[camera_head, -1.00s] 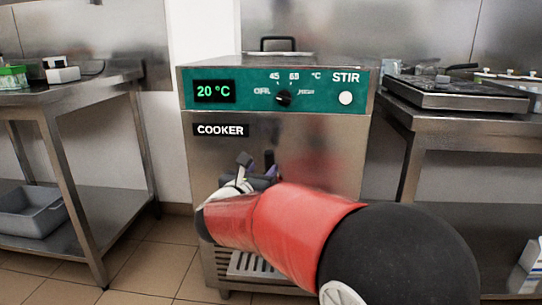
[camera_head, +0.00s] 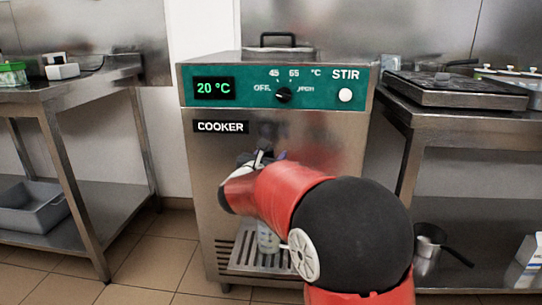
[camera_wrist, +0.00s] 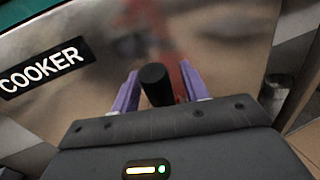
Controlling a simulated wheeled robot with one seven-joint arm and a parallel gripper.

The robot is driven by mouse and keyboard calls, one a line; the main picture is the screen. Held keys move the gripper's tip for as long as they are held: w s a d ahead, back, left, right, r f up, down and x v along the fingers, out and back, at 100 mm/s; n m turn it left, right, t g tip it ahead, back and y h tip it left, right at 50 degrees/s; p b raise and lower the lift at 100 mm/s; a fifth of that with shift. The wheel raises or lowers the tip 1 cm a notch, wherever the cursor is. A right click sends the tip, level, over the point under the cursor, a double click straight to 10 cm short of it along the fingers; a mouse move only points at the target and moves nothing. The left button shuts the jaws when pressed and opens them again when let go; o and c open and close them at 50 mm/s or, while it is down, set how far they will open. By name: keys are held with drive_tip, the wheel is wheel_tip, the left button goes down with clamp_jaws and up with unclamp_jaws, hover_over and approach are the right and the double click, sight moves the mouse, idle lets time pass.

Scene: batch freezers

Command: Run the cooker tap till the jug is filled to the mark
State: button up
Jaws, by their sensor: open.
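The cooker (camera_head: 205,160) stands ahead, a steel cabinet with a green panel reading 20 °C. Its tap's black handle (camera_wrist: 156,84) shows in the wrist view between the purple fingers of my gripper (camera_wrist: 158,72). The gripper is open, with a finger on either side of the handle; I cannot tell whether either touches it. In the head view my gripper (camera_head: 262,160) is at the cooker's front, partly hidden by my arm. A pale, see-through jug (camera_head: 267,239) stands on the slotted drip tray (camera_head: 237,254) below. My arm covers part of it, and its level and mark cannot be read.
A steel table (camera_head: 75,88) stands at the left, with a grey tub (camera_head: 35,210) on its lower shelf. A counter at the right bears a flat hotplate (camera_head: 455,92); a saucepan (camera_head: 430,240) sits low beneath it. The panel has a dial (camera_head: 284,95) and STIR button (camera_head: 345,95).

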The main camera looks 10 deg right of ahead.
clamp_jaws()
drive_tip(key=p, duration=0.1)
drive_tip(key=w+r+g+p, duration=0.1)
drive_tip(key=shift+w+d+g+y+p, duration=0.2)
drive_tip(key=shift+d+g+y+p, duration=0.1)
drive_tip(key=shift+y+p, duration=0.1)
drive_tip(key=shift+w+d+f+n+g+y+p, duration=0.1)
drive_tip(key=shift+w+f+n+g+y+p, duration=0.25)
drive_tip(key=shift+p, duration=0.55)
drive_tip(key=shift+w+f+g, duration=0.1)
drive_tip(key=shift+w+g, duration=0.05)
drive_tip(key=shift+g, duration=0.1)
